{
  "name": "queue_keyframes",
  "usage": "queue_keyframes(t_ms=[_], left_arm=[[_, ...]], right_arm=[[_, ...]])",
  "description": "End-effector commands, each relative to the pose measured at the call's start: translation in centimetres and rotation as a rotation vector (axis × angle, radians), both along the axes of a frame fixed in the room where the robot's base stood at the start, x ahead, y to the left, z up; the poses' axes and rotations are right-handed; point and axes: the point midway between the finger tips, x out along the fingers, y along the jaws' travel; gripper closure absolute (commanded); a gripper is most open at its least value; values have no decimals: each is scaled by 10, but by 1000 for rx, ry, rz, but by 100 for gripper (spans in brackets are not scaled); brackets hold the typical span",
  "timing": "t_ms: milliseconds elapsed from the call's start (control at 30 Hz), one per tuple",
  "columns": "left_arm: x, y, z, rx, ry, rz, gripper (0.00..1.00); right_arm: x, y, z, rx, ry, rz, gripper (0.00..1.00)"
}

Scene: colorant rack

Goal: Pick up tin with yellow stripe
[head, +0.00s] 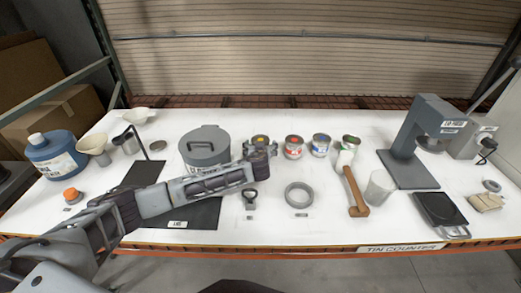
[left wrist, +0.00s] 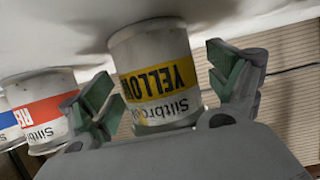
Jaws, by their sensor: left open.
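The tin with the yellow stripe (head: 260,138) stands at the left end of a short row of tins, partly hidden behind my left gripper (head: 262,149) in the head view. In the left wrist view the tin (left wrist: 157,75) appears upside down, with black "YELLOW" lettering on its stripe. My left gripper (left wrist: 158,70) is open there, one finger on each side of the tin, with visible gaps. I cannot tell how deep the tin sits between the fingers. My right gripper is not in view.
A red-striped tin (head: 294,147) stands close right of the yellow one, followed by a blue tin (head: 320,145) and a green one (head: 351,142). A grey lidded pot (head: 204,147) stands left. A mallet (head: 355,190) and grey ring (head: 299,195) lie in front.

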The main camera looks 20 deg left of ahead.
Motion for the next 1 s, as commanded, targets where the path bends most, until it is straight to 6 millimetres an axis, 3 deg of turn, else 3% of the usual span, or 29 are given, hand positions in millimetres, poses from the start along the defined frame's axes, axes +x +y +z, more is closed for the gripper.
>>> queue_keyframes(t_ms=[67,467,1000], left_arm=[[0,0,0,0,0,0,16],[0,0,0,0,0,0,67],[0,0,3,0,-1,0,68]], right_arm=[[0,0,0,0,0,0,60],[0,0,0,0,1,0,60],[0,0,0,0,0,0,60]])
